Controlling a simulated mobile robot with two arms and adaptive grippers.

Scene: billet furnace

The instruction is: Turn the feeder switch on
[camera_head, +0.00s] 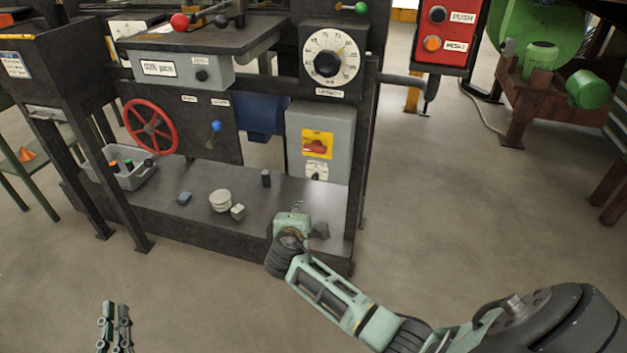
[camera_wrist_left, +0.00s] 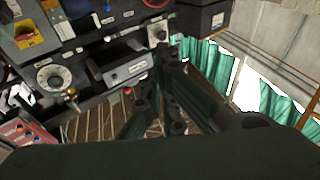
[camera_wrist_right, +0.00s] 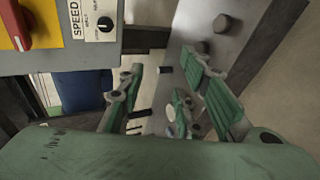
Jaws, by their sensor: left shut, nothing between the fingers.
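No label that I can read says feeder, so I cannot tell which control is the feeder switch. A grey control box (camera_head: 322,125) carries a red rotary switch on a yellow plate (camera_head: 317,143). Below it is a small black selector knob (camera_head: 314,174); in the right wrist view this knob (camera_wrist_right: 105,24) sits beside the word SPEED. My right gripper (camera_wrist_right: 163,75) is open and empty, below and to the right of the knob, not touching it. In the head view its fingers are mostly hidden behind the wrist. My left gripper (camera_head: 114,312) is shut and empty, low at the left.
The machine's lower shelf (camera_head: 265,205) holds small loose parts and a grey bin (camera_head: 125,172). A red handwheel (camera_head: 151,127), a blue-tipped lever (camera_head: 215,127) and a large dial (camera_head: 327,64) are on the machine. A red button panel (camera_head: 440,35) stands right. Floor at front is clear.

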